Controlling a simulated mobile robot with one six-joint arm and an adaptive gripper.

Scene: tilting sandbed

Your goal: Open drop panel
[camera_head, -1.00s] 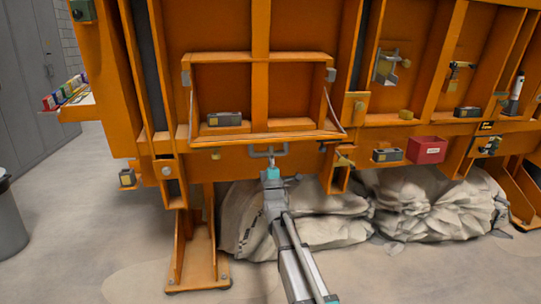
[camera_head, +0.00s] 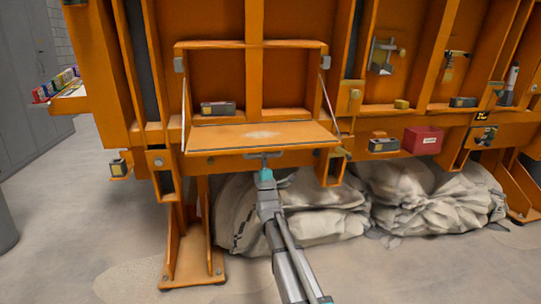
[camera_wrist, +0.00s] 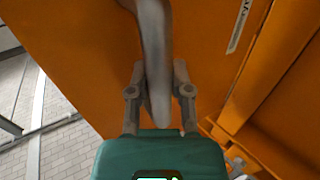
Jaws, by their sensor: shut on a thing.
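The orange drop panel (camera_head: 262,136) is folded down to a shelf-like, nearly level position in the head view, with its top face showing. Side stays (camera_head: 326,103) run from the frame down to its outer corners. A grey handle (camera_head: 262,156) is fixed at its front edge; its bar also shows large in the wrist view (camera_wrist: 155,50). My gripper (camera_head: 264,170) is below the front edge, shut on the handle; its fingers show on either side of the bar in the wrist view (camera_wrist: 159,88). Part of the handle is hidden by my gripper.
A dark box (camera_head: 218,108) stands in the opening behind the panel. A red bin (camera_head: 422,141) and clamps hang on the frame to the right. Pale sacks (camera_head: 430,195) lie under the frame. Open floor (camera_head: 120,225) is at the left.

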